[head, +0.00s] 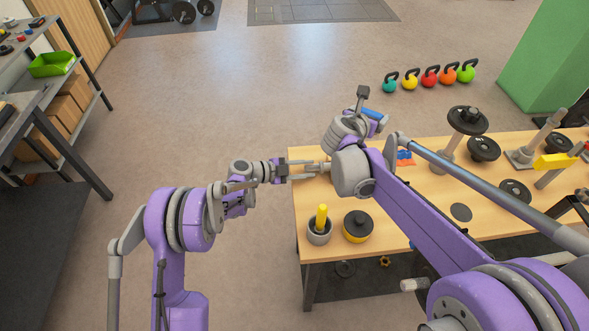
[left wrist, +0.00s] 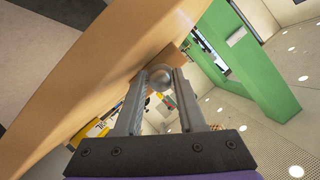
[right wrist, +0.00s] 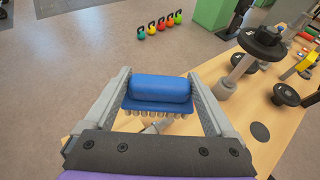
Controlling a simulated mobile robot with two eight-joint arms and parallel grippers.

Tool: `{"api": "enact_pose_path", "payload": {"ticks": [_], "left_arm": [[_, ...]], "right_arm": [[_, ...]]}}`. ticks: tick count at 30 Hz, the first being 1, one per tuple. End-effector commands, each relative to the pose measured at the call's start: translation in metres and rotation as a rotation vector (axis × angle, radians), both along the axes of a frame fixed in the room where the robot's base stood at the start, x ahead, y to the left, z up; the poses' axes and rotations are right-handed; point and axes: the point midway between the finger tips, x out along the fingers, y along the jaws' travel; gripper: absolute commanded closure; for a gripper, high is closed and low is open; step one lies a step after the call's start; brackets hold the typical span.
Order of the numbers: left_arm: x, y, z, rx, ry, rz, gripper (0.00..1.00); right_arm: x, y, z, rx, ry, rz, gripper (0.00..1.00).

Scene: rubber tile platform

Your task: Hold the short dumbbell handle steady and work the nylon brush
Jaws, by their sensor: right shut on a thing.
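The nylon brush has a blue block and pale bristles in the right wrist view (right wrist: 160,90). My right gripper (right wrist: 163,84) is shut on it, and it is held above the table's left end. Its blue back also shows in the head view (head: 371,113). The short dumbbell handle shows as a round grey metal end in the left wrist view (left wrist: 160,78). My left gripper (head: 312,168) is open, its fingers on either side of that end. Most of the handle is hidden, in the head view by my right arm. Whether brush and handle touch is unclear.
The wooden table (head: 420,200) carries a grey cup with a yellow stick (head: 320,228), a black-and-yellow round container (head: 358,227), a black disc (head: 461,212) and weight plates on stands (head: 467,121). Several kettlebells (head: 430,79) stand on the floor behind. A shelf (head: 50,90) is at left.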

Motion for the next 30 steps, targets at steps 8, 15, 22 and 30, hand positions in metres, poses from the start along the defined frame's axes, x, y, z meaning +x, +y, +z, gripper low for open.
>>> {"api": "enact_pose_path", "payload": {"ticks": [8,15,22,30], "left_arm": [[0.0029,-0.0074,-0.0026,0.000,0.001,0.002,0.61],[0.0027,-0.0072,-0.0024,0.000,0.000,0.001,0.79],[0.0026,-0.0071,-0.0024,0.001,0.000,0.001,1.00],[0.0025,-0.0072,-0.0024,0.001,0.000,0.001,1.00]], "right_arm": [[0.0000,0.0000,0.0001,0.000,0.000,0.000,0.69],[0.0000,0.0000,0.0001,0.000,0.000,0.000,0.69],[0.0000,0.0000,0.0001,0.000,0.000,0.000,0.69],[0.0000,0.0000,0.0001,0.000,0.000,0.000,0.69]]}}
